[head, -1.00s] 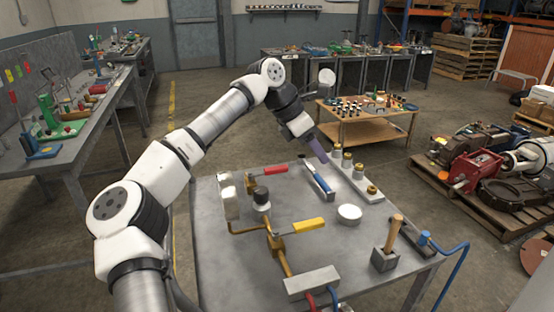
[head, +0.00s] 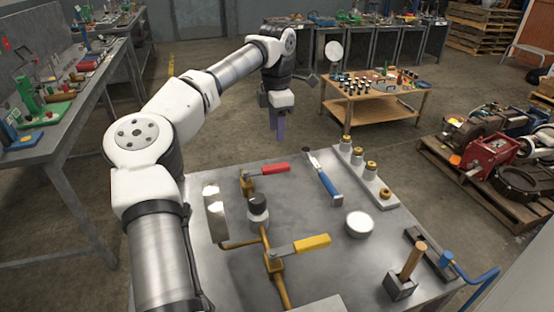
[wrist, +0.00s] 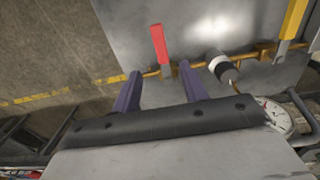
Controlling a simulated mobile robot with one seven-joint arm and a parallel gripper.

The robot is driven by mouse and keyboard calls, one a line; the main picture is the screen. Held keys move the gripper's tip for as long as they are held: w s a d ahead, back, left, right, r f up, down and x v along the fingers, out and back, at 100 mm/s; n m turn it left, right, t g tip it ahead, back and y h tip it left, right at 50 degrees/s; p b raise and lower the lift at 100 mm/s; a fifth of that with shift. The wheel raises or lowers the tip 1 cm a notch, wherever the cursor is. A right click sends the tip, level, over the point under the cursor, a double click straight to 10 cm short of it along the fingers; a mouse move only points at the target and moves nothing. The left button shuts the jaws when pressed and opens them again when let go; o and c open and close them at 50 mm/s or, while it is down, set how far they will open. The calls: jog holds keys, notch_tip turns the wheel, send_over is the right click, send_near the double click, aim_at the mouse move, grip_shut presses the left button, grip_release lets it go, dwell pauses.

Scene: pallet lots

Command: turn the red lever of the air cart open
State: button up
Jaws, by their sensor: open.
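The red lever (head: 271,169) sits on a brass valve (head: 247,184) near the far left of the grey metal table. Its handle points right in the head view. In the wrist view the red lever (wrist: 158,44) stands just beyond the gap between my fingers, with its lower end near a brass pipe. My gripper (head: 277,136) hangs above and beyond the far table edge, fingers pointing down. In the wrist view my gripper (wrist: 158,82) shows two purple fingers spread apart with nothing between them. It is not touching the lever.
A yellow lever (head: 304,245) sits on the same piping nearer me. A blue-handled tool (head: 324,178) and a white round lid (head: 359,223) lie to the right.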

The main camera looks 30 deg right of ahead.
aim_at(277, 166)
notch_tip(277, 166, down, 12)
jog(key=shift+r+p, duration=0.2)
jog(key=shift+p, duration=0.45)
jog(key=shift+c, duration=0.3)
grip_shut()
